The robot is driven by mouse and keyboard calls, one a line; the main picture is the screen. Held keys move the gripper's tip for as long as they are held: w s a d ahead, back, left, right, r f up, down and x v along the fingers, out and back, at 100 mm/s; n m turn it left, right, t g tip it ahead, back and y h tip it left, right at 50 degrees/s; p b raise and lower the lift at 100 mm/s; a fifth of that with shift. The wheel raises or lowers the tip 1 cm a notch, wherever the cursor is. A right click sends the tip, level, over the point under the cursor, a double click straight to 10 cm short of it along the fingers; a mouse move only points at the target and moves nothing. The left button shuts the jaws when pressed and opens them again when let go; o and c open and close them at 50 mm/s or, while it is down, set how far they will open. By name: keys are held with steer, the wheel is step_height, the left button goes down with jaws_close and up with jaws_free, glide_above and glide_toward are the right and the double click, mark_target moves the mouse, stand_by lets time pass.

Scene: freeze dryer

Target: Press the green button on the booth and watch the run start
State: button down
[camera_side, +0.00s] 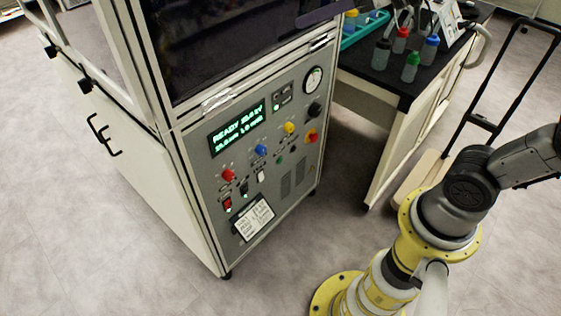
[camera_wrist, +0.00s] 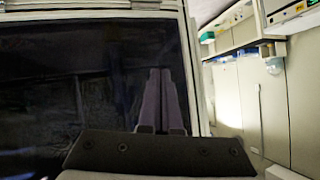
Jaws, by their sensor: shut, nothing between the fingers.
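The booth (camera_side: 185,150) is a white-framed cabinet with a dark window and a grey control panel (camera_side: 285,195) below. Its lit display (camera_side: 238,128) shows green text that begins with READY. A small dark green button (camera_side: 279,160) seems to sit in the panel's lower row; its details are too small to tell. My gripper (camera_wrist: 160,72) is shut and empty in the wrist view, its fingers together before the booth's dark window (camera_wrist: 60,85). In the side view, a dark purple shape at the top edge may be its fingers, above the panel. No fingertip touches the panel there.
Red (camera_side: 228,174), blue (camera_side: 261,150) and yellow (camera_side: 289,128) knobs and a red emergency stop (camera_side: 312,135) crowd the panel. A black-topped bench (camera_side: 365,88) with bottles stands right of the booth. The floor before the panel is clear.

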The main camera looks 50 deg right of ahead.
mark_target(280, 160)
steer(key=w+d+m+t+h, duration=0.3)
steer(key=w+d+h, duration=0.1)
steer(key=w+d, duration=0.4)
steer(key=w+d+f+m+g+h, duration=0.1)
steer(key=d+f+m+g+h, duration=0.4)
steer(key=d+f, duration=0.35)
step_height(280, 160, down, 56)
steer(key=shift+w+f+n+h, duration=0.2)
steer(key=shift+n+h, duration=0.1)
steer(key=shift+h, duration=0.1)
steer(key=shift+w, duration=0.1)
steer(key=w, duration=0.8)
steer(key=shift+w, duration=0.3)
steer(key=shift+w+r, duration=0.1)
stand_by(1.2)
